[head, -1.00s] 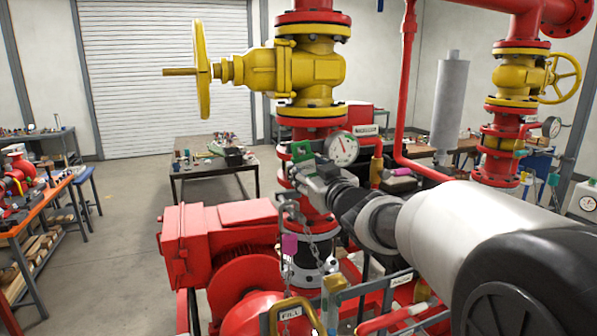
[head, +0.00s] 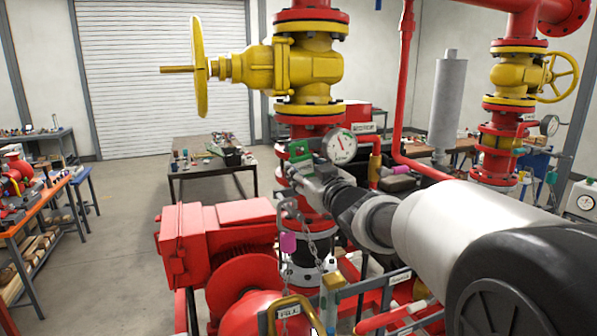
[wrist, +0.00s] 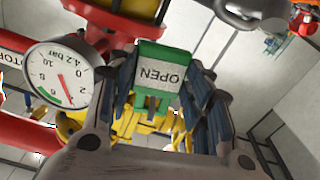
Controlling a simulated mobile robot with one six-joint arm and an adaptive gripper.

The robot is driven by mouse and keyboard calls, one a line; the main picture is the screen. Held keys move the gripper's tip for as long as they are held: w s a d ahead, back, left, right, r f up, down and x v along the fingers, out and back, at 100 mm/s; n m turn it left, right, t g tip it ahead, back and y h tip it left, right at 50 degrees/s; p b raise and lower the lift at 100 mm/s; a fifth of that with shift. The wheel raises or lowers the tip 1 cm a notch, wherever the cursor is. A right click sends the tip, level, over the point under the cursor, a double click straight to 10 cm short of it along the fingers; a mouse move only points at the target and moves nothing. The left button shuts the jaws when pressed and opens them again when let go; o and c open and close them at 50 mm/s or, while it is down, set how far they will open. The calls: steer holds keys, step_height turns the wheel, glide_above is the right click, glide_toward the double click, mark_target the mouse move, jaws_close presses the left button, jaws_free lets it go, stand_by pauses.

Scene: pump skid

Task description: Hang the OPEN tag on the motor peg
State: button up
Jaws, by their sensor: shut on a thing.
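The OPEN tag (wrist: 160,72) is a green and white plate, held between the fingers of my gripper (wrist: 163,92) in the wrist view, its lettering upside down there. In the head view the green tag (head: 299,149) shows at the tip of my gripper (head: 301,164), just left of a round gauge (head: 340,147) and in front of the red vertical pipe. My gripper is shut on the tag. A label ending in "OTOR" (wrist: 14,66) is partly visible at the wrist view's left edge. I cannot make out the motor peg itself in either view.
The gauge (wrist: 57,86) is close to my gripper's left in the wrist view. A magenta tag (head: 288,243) and chain (head: 322,252) hang below it. A red motor (head: 215,238) and a yellow valve (head: 300,70) are nearby. Open floor lies to the left.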

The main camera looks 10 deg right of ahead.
steer(key=o, duration=1.1)
steer(key=s+d, duration=0.2)
steer(key=s, duration=0.9)
steer(key=s+d+f+m+g+h+b, duration=0.25)
steer(key=s+f+b, duration=0.45)
steer(key=f, duration=0.5)
steer(key=s+d+f+m+g+h+b, duration=0.3)
steer(key=s+f+b, duration=0.35)
steer(key=f, duration=0.55)
steer(key=s+a+f+g+y+b, duration=0.1)
steer(key=s+a+f+g+b, duration=0.2)
steer(key=s+f, duration=0.6)
steer(key=s+a+f+n+g+y+b, duration=0.1)
steer(key=s+a+f+g+b, duration=0.3)
steer(key=s+f, duration=0.4)
steer(key=shift+s+a+f, duration=0.15)
steer(key=shift+s+f, duration=0.2)
steer(key=shift+s, duration=0.25)
steer(key=shift+g, duration=0.25)
